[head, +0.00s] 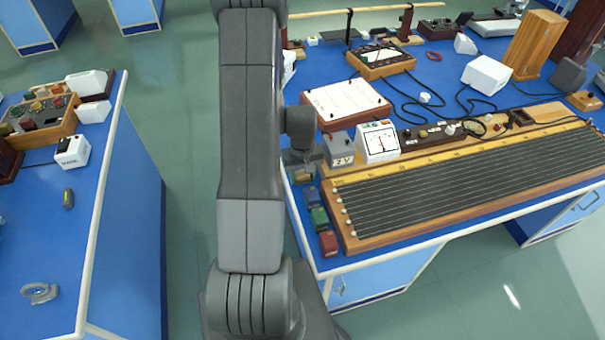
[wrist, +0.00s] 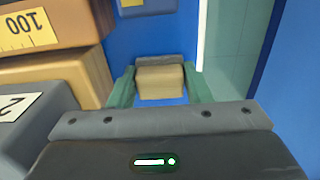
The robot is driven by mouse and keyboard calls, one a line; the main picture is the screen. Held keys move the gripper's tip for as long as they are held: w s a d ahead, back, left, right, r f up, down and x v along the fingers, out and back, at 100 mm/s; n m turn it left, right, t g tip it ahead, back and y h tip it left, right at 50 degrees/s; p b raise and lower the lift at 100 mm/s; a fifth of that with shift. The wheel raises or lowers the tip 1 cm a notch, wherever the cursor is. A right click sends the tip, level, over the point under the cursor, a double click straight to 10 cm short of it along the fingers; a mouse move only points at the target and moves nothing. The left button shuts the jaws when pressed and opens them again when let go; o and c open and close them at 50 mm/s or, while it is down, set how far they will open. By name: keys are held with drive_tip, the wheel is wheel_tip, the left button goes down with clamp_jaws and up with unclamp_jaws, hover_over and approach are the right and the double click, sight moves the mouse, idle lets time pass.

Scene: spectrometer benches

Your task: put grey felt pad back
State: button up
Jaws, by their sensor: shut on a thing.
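My gripper (wrist: 160,88) is shut on a small tan block with a grey layer along its far side, which I take to be the grey felt pad (wrist: 159,61). The block sits between the two greenish fingers. In the head view my gripper (head: 303,164) points down at the left edge of the right bench, with the tan block (head: 303,176) low between its fingers. Blue (head: 311,196), green (head: 319,218) and red (head: 329,243) blocks line the same edge in front of it. I cannot tell whether the held block touches the bench.
A grey 2 V box (head: 339,149) and a white meter (head: 378,141) stand close to the right of my gripper. The long wired wooden board (head: 460,185) fills the bench front. The aisle floor (head: 190,150) lies to the left, clear up to the left bench (head: 85,215).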

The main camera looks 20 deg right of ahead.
drive_tip(key=shift+f, duration=0.25)
drive_tip(key=o, duration=1)
drive_tip(key=shift+r, duration=0.1)
drive_tip(key=shift+c, duration=0.2)
wheel_tip(320, 180, up, 12)
drive_tip(key=b, duration=0.1)
drive_tip(key=shift+r, duration=0.2)
